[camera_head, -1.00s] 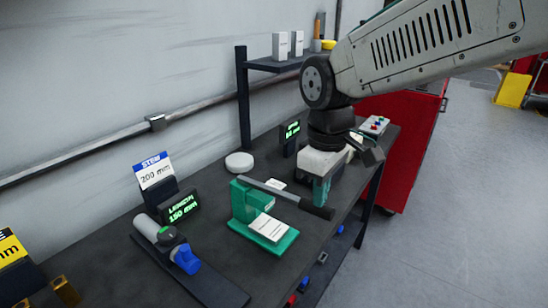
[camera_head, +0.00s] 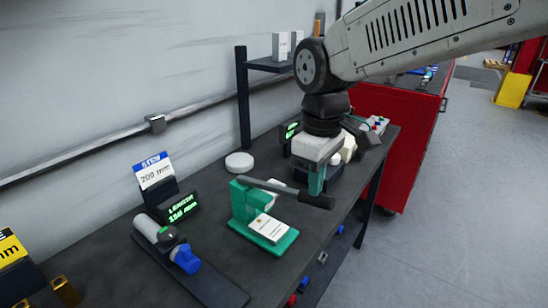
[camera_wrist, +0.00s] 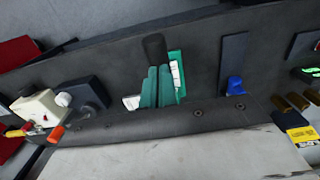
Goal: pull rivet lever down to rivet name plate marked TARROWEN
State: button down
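The green rivet press (camera_head: 243,203) stands on the bench with a pale name plate (camera_head: 269,228) on its base. The plate's lettering is too small to read. The press's grey lever (camera_head: 275,187) slopes slightly down to the right and ends in a dark grip (camera_head: 317,201). My gripper (camera_head: 316,189) has its teal fingers pointing down just behind and above the grip. In the wrist view, my gripper's fingers (camera_wrist: 157,72) lie side by side, pressed close together, with the dark grip (camera_wrist: 154,46) beyond their tips. Nothing shows between them; contact with the grip cannot be told.
A fixture with a blue part (camera_head: 186,260) and a green-lit length display (camera_head: 180,209) stand to the left. A white round puck (camera_head: 239,163) lies behind the press. A shelf (camera_head: 270,65) rises at the back. A red cabinet (camera_head: 400,140) stands beyond the bench.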

jog(key=w+a+r, duration=0.2)
jog(key=a+r, duration=0.1)
jog(key=r, duration=0.8)
jog(key=shift+w+a, duration=0.2)
jog(key=shift+w, duration=0.1)
dwell(0.7)
jog(key=shift+r, duration=2.5)
jog(key=s+d+f+m, duration=0.2)
jog(key=s+d+f, duration=0.15)
jog(key=d, duration=0.25)
jog(key=s+d+f+m, duration=0.2)
jog(key=s+d+m, duration=0.1)
jog(key=s+d, duration=0.3)
jog(key=s+d+f+m+t, duration=0.1)
jog(key=s+d+f+m, duration=0.4)
jog(key=s+d+f, duration=0.4)
jog(key=shift+s+f, duration=0.5)
jog(key=shift+f, duration=0.3)
